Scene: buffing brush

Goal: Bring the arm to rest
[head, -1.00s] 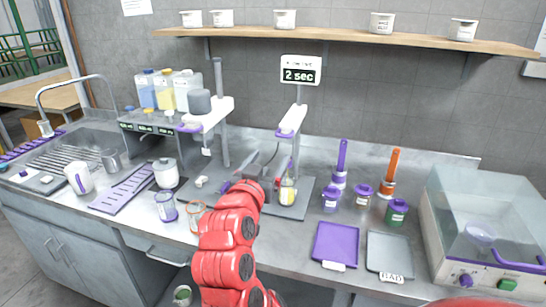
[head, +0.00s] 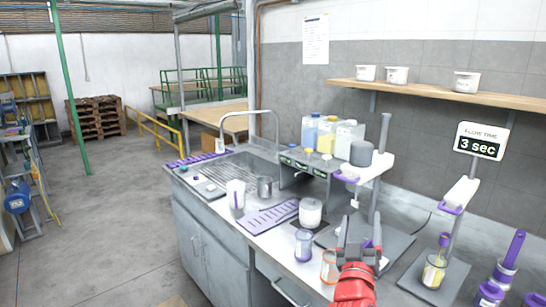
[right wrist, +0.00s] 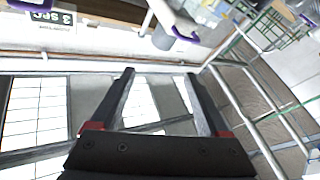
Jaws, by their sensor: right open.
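My right arm, red, comes in at the bottom of the head view. Its gripper (head: 359,232) points up, with its grey fingers apart, in front of the counter's grey equipment stand. In the right wrist view the same gripper (right wrist: 163,80) shows two dark fingers spread wide with nothing between them. A glass jar with yellow contents (head: 435,271) stands on the base of the right-hand stand, apart from the gripper. My left gripper is in neither view.
The grey counter (head: 282,243) holds a white lidded pot (head: 310,212), a purple rack (head: 268,217), a clear purple-based glass (head: 304,245) and an orange-rimmed glass (head: 329,266). A purple-handled brush (head: 512,252) stands at right. Open floor (head: 110,220) lies left.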

